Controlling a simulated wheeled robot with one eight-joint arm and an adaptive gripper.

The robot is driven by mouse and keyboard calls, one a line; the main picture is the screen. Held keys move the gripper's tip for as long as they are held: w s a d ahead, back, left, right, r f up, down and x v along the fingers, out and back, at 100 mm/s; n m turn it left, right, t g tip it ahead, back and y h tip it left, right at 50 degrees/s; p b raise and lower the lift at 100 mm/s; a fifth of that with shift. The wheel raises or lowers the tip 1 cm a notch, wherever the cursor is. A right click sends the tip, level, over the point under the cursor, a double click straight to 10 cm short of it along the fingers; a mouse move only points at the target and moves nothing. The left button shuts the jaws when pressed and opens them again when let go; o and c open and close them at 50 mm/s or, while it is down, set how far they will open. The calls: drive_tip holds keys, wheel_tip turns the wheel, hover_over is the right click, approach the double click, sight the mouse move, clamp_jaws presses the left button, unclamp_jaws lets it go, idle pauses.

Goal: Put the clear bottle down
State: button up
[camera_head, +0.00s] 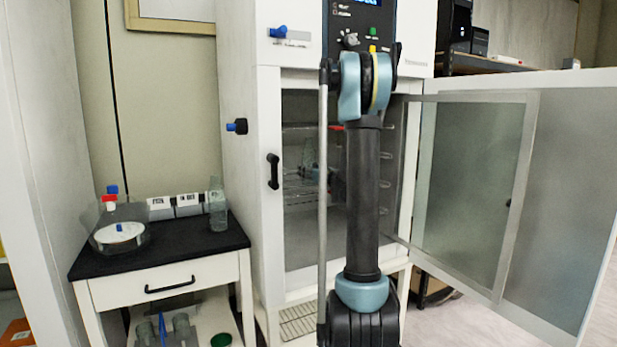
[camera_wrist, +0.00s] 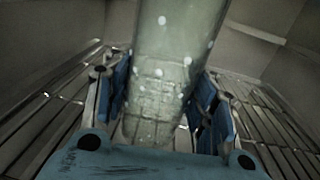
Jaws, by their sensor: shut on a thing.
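The clear bottle (camera_wrist: 172,50) is greenish, see-through and spotted with pale marks. In the wrist view it stands between the blue pads of my gripper (camera_wrist: 163,96), which is shut on it. A wire rack (camera_wrist: 268,120) lies around and below the bottle. I cannot tell whether the bottle's base touches the rack. In the head view my arm reaches into the open freeze dryer (camera_head: 270,210), and my gripper is hidden behind the arm and cabinet front.
The dryer's glass door (camera_head: 565,180) stands open to the right. Wire shelves and side supports are inside the chamber. At left, a black-topped cart (camera_head: 185,248) holds another clear bottle (camera_head: 217,212), a round glass vessel (camera_head: 120,236) and labelled boxes (camera_head: 188,205).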

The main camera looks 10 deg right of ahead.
drive_tip(key=shift+f, duration=0.65)
drive_tip(key=o, duration=1.3)
drive_tip(key=shift+f, duration=0.1)
